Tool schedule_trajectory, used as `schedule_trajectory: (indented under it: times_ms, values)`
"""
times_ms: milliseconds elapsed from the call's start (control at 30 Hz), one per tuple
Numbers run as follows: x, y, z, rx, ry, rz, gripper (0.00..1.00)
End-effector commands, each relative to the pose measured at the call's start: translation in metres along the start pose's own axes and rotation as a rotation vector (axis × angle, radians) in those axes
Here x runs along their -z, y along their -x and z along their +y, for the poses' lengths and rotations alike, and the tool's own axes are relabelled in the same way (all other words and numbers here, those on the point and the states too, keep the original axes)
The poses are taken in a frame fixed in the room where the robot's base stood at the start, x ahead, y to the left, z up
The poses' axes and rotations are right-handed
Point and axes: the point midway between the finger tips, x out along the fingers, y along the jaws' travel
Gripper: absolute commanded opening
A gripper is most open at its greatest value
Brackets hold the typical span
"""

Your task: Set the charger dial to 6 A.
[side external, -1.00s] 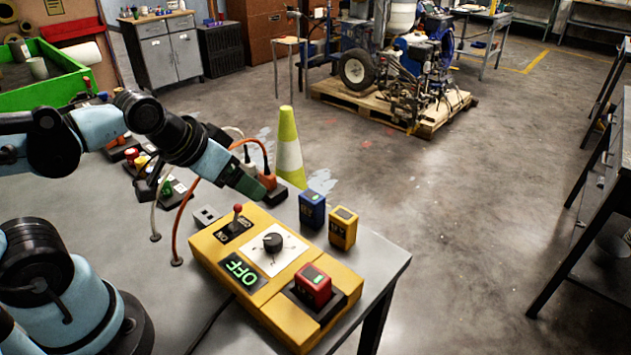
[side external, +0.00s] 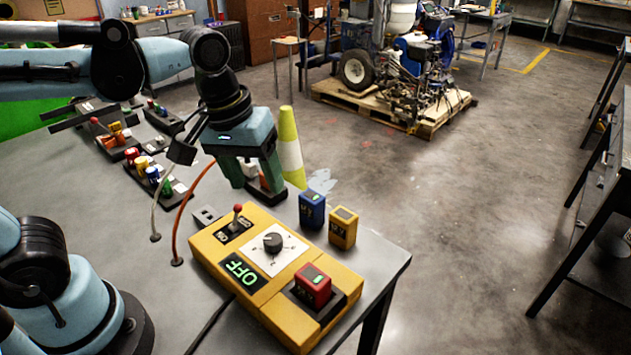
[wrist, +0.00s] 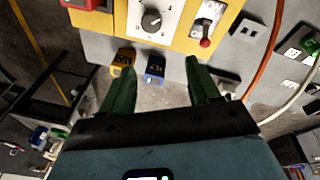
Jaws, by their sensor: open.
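The yellow charger (side external: 275,325) sits near the table's front right corner. Its black dial (side external: 272,242) is on a white scale plate in the middle; it also shows in the wrist view (wrist: 151,20). The scale marks are too small to read. A red-knobbed toggle switch (side external: 237,214) is beside it, and the display (side external: 243,272) reads OFF in green. A red battery (side external: 313,287) sits in the charger's dock. My gripper (side external: 259,185) is above the table behind the charger, fingers pointing down. Its two green fingers (wrist: 154,88) are apart and empty, clear of the dial.
A blue battery (side external: 312,209) and a yellow battery (side external: 343,229) stand behind the charger. Orange (side external: 183,215) and white cables rise from the table to its left. Several coloured parts on black holders (side external: 150,170) are farther left. A green-and-white cone (side external: 289,150) is behind.

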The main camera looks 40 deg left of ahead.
Motion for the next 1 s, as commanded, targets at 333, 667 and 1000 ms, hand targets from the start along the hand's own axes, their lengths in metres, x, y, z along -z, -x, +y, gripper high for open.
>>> schedule_trajectory:
  times_ms: [333,667,1000]
  values:
    - [-0.008,0.009,0.022,0.115,0.202,-0.154,0.61]
    - [-0.014,-0.027,0.018,0.113,0.202,-0.151,0.61]
    - [-0.021,-0.072,0.014,0.112,0.201,-0.15,0.61]
